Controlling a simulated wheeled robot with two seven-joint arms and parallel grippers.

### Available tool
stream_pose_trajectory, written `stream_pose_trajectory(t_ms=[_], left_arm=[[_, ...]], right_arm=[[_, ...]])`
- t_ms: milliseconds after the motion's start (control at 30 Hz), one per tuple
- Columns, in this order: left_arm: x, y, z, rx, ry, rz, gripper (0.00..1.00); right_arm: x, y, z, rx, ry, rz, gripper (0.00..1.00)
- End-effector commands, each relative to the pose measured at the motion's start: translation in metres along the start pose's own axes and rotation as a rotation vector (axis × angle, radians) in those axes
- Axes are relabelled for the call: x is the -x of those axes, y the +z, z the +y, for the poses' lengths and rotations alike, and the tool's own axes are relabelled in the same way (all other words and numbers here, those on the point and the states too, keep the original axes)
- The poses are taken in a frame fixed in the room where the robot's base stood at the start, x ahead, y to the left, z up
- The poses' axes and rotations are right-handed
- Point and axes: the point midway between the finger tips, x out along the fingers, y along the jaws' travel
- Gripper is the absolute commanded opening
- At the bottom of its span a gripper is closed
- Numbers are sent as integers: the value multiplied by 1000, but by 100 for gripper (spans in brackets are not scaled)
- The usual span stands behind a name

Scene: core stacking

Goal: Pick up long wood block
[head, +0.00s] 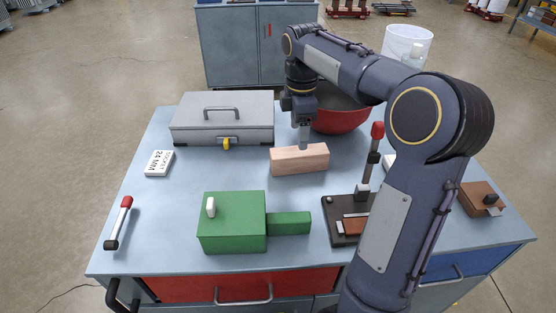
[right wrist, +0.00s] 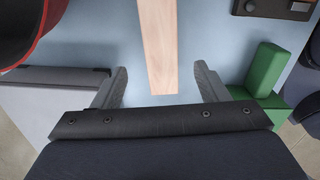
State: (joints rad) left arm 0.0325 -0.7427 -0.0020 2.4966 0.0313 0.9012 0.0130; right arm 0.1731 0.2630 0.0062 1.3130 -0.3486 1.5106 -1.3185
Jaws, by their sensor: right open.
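The long wood block (head: 299,160) is pale wood and lies on the blue-grey bench top in the middle of the head view. My right gripper (head: 304,143) points down over the block from behind it. In the right wrist view the block (right wrist: 160,45) runs from the top edge down between the two open fingers of my right gripper (right wrist: 160,88). There is a gap on each side, and neither finger touches the block. The left gripper is not in view.
A grey toolbox (head: 222,118) stands behind left and a red bowl (head: 340,120) behind right. A green block shape (head: 232,222) sits in front, with a black fixture with a red-tipped lever (head: 347,233) at right.

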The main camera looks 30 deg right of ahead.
Motion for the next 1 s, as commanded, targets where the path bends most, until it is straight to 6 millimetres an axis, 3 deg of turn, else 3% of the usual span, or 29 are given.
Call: stream_pose_trajectory(t_ms=[500,800,1000], left_arm=[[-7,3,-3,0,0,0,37],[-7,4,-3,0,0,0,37],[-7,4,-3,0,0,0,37]], right_arm=[[-66,4,-1,-1,-1,1,67],[-73,4,-1,-2,1,2,67],[-72,4,-1,-1,1,2,44]])
